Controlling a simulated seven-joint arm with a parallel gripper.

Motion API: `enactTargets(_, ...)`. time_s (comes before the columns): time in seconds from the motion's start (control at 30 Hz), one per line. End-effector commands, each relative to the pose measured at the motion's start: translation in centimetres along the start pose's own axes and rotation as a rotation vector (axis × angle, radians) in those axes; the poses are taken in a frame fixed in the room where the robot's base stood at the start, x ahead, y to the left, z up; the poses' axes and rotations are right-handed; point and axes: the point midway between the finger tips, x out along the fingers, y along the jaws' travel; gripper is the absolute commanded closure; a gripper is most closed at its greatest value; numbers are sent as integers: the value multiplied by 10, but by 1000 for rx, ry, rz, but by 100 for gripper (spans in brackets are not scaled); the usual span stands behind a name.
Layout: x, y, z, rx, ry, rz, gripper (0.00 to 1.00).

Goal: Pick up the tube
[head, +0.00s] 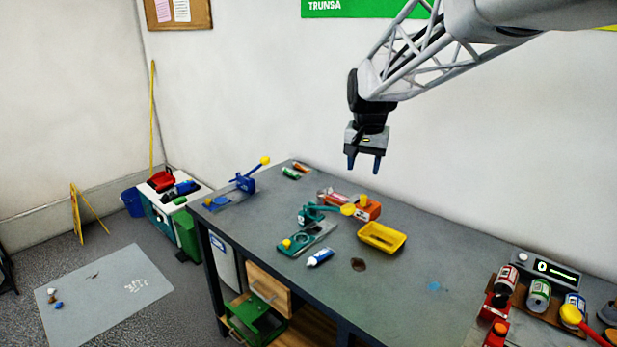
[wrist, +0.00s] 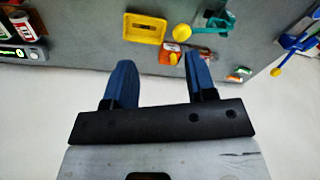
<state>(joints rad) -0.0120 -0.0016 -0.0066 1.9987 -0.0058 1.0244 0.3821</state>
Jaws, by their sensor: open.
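A small white and blue tube (head: 320,257) lies on the grey workbench (head: 400,300) near its front edge, beside a teal clamp device. I cannot make this tube out in the wrist view. A green and white tube (head: 290,173) lies at the bench's far left end, next to a red-orange one (head: 301,167). My gripper (head: 364,166) is open and empty, pointing down high above the back of the bench, well apart from the tubes. Its two blue fingers also show in the wrist view (wrist: 160,70).
A yellow tray (head: 382,237), a teal clamp device (head: 308,240) and an orange box (head: 366,209) stand mid-bench. A blue lever press (head: 245,182) is at the far left. Several cans (head: 539,294) and a display unit (head: 545,268) fill the right end. Bench between is mostly clear.

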Motion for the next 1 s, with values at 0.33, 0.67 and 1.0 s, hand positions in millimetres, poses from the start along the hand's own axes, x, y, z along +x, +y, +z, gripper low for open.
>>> enactTargets(0.33, 26, -33, -74, 74, -23, 9, 49)
enactTargets(0.67, 60, -63, -139, 145, -43, 18, 49)
enactTargets(1.0, 103, -93, -201, 219, -62, 29, 49)
